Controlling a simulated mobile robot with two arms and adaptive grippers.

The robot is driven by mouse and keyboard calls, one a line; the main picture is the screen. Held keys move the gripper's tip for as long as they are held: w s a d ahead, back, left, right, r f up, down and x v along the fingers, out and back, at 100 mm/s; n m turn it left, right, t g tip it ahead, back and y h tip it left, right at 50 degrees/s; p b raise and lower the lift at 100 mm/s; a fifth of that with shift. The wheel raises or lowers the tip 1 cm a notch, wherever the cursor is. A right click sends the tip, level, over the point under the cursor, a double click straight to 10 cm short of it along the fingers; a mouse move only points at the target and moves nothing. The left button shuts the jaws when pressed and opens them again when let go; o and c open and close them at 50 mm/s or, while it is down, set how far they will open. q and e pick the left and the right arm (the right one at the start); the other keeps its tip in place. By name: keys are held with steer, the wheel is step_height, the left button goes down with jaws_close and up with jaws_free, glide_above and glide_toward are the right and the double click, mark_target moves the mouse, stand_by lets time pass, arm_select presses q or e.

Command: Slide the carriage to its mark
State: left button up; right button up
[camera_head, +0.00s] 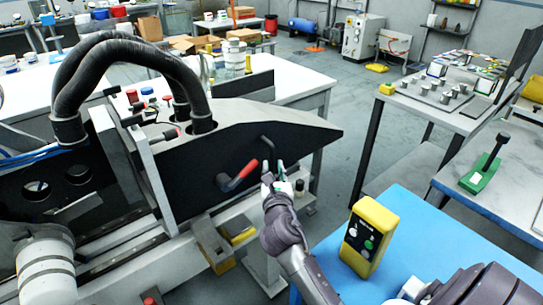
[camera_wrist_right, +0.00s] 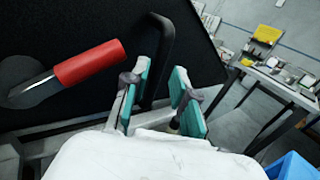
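A black-sided housing with a grey top (camera_head: 290,125), probably the carriage, sits over rails at the left of the head view. Its dark side panel (camera_wrist_right: 60,30) fills the left of the wrist view. A bent black handle (camera_head: 267,145) sticks out of this panel; it also shows in the wrist view (camera_wrist_right: 160,45). My right gripper (camera_head: 275,170) is at the handle's lower end. In the wrist view its teal-padded fingers (camera_wrist_right: 165,95) are apart, with the handle between or just behind them; contact is unclear. I cannot pick out the mark. My left gripper is not in view.
A red-gripped lever (camera_head: 240,176) is just left of my right gripper, also in the wrist view (camera_wrist_right: 90,63). Thick black hoses (camera_head: 125,50) rise from the housing. A yellow control box (camera_head: 368,237) stands on the blue table (camera_head: 420,215). Grey floor lies beyond.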

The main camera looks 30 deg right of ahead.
mark_target(272, 160)
steer(key=x, duration=0.5)
steer(key=shift+w+d, duration=0.1)
jaws_close()
